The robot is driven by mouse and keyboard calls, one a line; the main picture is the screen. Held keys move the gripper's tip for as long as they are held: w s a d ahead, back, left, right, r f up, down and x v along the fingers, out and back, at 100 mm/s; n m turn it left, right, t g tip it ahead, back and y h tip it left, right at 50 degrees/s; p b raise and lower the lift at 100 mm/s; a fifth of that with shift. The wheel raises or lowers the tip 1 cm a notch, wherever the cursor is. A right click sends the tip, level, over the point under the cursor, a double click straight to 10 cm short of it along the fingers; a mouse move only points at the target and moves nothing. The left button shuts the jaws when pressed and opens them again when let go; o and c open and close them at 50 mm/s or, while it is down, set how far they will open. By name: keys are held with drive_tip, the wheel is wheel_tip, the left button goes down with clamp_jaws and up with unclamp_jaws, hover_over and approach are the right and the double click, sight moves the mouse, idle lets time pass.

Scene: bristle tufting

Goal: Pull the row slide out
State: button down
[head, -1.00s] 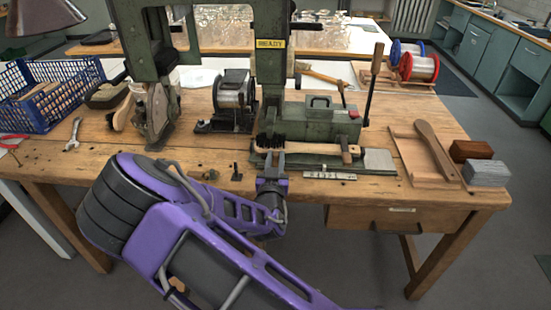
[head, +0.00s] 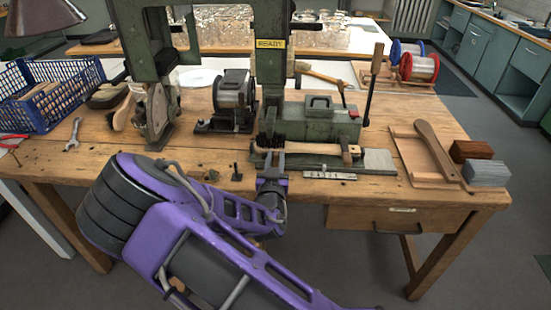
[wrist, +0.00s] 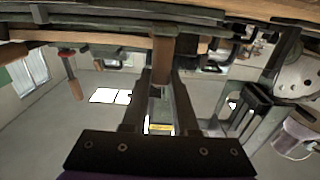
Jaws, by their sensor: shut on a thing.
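The green tufting machine (head: 270,75) stands on the wooden bench and carries a sign reading READY. Its green carriage block (head: 315,122) sits at the right, with a brush lying along its front by its wooden handle (head: 328,149). My gripper (head: 271,172) is at the bench's front edge, just below the dark bristle end of the brush. In the wrist view my fingers (wrist: 160,95) are closed around a brown cylindrical grip (wrist: 162,62), apparently the row slide's handle. In the head view my gripper hides this grip, and the slide itself is hard to make out.
A steel scale (head: 330,175) lies right of my gripper. A wooden tray (head: 425,160) and two blocks (head: 480,160) lie at the right. A blue crate (head: 50,95) stands at the left. A drawer (head: 400,217) is under the bench front.

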drive_tip(key=shift+d, duration=0.1)
drive_tip(key=d, duration=0.4)
drive_tip(key=d+b, duration=0.1)
drive_tip(key=d, duration=0.3)
drive_tip(key=shift+s+d, duration=0.2)
drive_tip(key=shift+d, duration=0.1)
drive_tip(key=c, duration=0.7)
unclamp_jaws()
drive_tip(key=shift+d, duration=0.15)
